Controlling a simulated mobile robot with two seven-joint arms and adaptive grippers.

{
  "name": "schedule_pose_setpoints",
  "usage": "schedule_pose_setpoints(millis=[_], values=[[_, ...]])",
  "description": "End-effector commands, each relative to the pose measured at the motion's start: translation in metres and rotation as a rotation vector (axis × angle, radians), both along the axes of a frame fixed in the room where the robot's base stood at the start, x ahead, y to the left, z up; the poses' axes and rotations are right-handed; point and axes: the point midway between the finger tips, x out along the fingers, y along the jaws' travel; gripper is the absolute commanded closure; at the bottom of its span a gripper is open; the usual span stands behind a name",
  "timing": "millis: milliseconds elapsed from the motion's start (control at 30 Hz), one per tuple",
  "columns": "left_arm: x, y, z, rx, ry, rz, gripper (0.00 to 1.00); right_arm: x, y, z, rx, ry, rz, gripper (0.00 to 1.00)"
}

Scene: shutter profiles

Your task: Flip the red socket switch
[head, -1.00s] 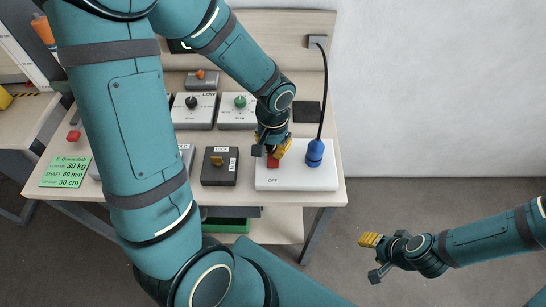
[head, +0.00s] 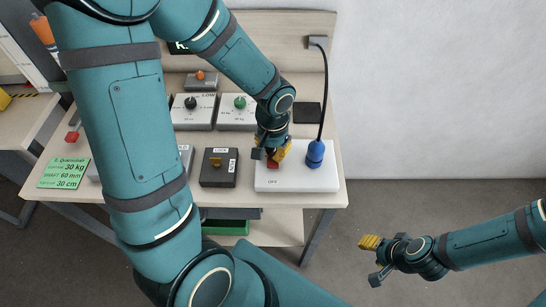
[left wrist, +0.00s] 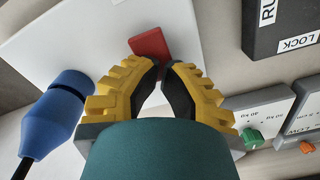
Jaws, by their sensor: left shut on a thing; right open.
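The red socket switch (head: 273,165) sits on the white socket plate (head: 315,181), above the word OFF. My left gripper (head: 272,154) is over it with the fingertips down at the switch, covering part of it. In the left wrist view the yellow fingers (left wrist: 165,66) are closed together on the near end of the red switch (left wrist: 150,42); the exact contact is hidden by the fingertips. A blue plug (head: 315,153) with a black cable is seated in the same plate, to the right of the switch. My right gripper (head: 370,258) is open and empty, away from the bench.
Behind are grey boxes with a black knob (head: 191,102) and a green knob (head: 240,102). A green card (head: 64,172) lies at the left. Floor right of the bench is clear.

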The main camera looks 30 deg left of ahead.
Motion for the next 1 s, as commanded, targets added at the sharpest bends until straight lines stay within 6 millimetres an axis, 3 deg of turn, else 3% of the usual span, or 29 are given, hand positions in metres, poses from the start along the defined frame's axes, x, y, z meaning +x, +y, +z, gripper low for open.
schedule_pose_setpoints(millis=[800,1000], values=[[0.001,0.0,0.062,0.0,-0.004,0.0,1.0,0.0,0.0,0.047,0.0,0.0,0.0,0.53],[0.001,0.0,0.069,0.0,-0.003,0.0,1.0,0.0,0.0,0.052,0.0,0.0,0.0,0.53]])
